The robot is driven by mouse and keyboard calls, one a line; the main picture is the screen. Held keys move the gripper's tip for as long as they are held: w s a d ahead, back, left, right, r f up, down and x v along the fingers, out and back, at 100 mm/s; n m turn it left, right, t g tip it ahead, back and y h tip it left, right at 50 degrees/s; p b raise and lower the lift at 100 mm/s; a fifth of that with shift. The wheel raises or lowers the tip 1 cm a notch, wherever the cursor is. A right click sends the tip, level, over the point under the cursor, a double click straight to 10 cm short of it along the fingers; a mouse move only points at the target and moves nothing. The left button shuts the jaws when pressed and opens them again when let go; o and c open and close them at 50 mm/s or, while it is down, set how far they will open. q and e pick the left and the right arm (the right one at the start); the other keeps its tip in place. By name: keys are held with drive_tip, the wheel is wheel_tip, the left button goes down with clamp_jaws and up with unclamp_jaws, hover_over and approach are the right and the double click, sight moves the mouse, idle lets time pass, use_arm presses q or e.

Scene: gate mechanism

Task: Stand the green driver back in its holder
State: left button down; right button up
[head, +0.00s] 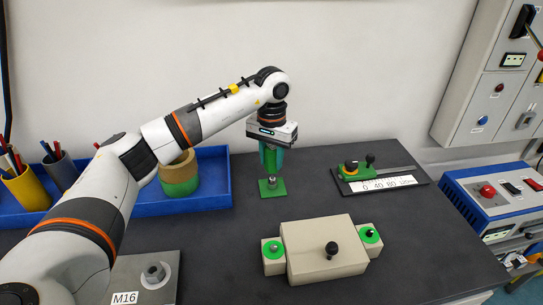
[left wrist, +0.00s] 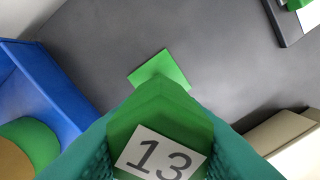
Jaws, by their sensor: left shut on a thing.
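My left gripper (head: 270,148) points straight down and is shut on the green driver (head: 270,160). In the left wrist view, the driver (left wrist: 160,140) sits between the teal fingers and carries a white label reading 13. Its grey lower end shows just above a flat green square (head: 272,188) on the dark table. The square also shows in the left wrist view (left wrist: 160,70). I cannot tell whether the driver touches it. A tan cylinder with a green lower band (head: 180,178), possibly the holder, stands in the blue tray (head: 215,200). My right gripper is out of view.
A beige block (head: 310,270) with a black knob and two green-topped side blocks stands in front. A scale plate with a green slider (head: 358,173) lies to the right. Pen cups (head: 28,188) stand at the left, an M16 plate (head: 140,285) in front.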

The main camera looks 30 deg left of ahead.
use_arm(q)
drive_tip(key=shift+f, duration=0.1)
idle(0.4)
drive_tip(key=c, duration=0.9)
unclamp_jaws()
wheel_tip(320, 180, up, 7)
drive_tip(key=p, duration=0.3)
drive_tip(key=shift+p, duration=0.35)
drive_tip(key=shift+s+f, duration=0.1)
